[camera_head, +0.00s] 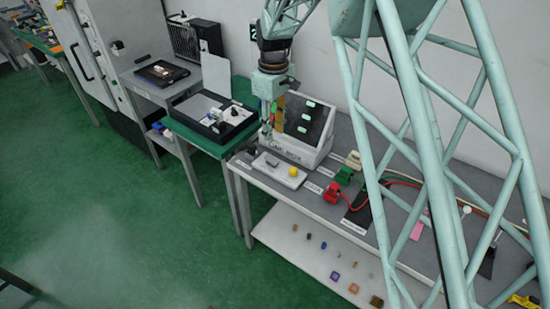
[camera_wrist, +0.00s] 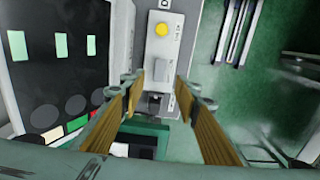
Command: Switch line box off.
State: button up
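The line box (camera_head: 318,152) is a white case with a dark sloped panel bearing green labels; the panel also shows at left in the wrist view (camera_wrist: 62,80). In front of it lies a white switch plate (camera_head: 280,170) with a yellow button (camera_head: 293,172) and a small grey switch (camera_head: 272,159). In the wrist view the yellow button (camera_wrist: 163,30) is at the top of the plate, and a dark switch part (camera_wrist: 156,103) shows between my fingers. My gripper (camera_wrist: 158,92) is open above the plate's switch end. Contact and the switch's exact position cannot be told.
On the grey bench (camera_head: 270,195), red (camera_head: 332,192) and green (camera_head: 344,175) connectors stand right of the plate. A green table (camera_head: 225,145) with a black-edged tray adjoins at left. Small parts lie on the lower shelf (camera_head: 290,240).

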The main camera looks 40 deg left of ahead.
aim_at(274, 161)
jog(key=shift+f, duration=0.1)
dwell(0.3)
jog(key=shift+f+b, duration=0.55)
jog(key=shift+f, duration=6.25)
jog(key=shift+c, duration=0.4)
jog(key=c, duration=0.8)
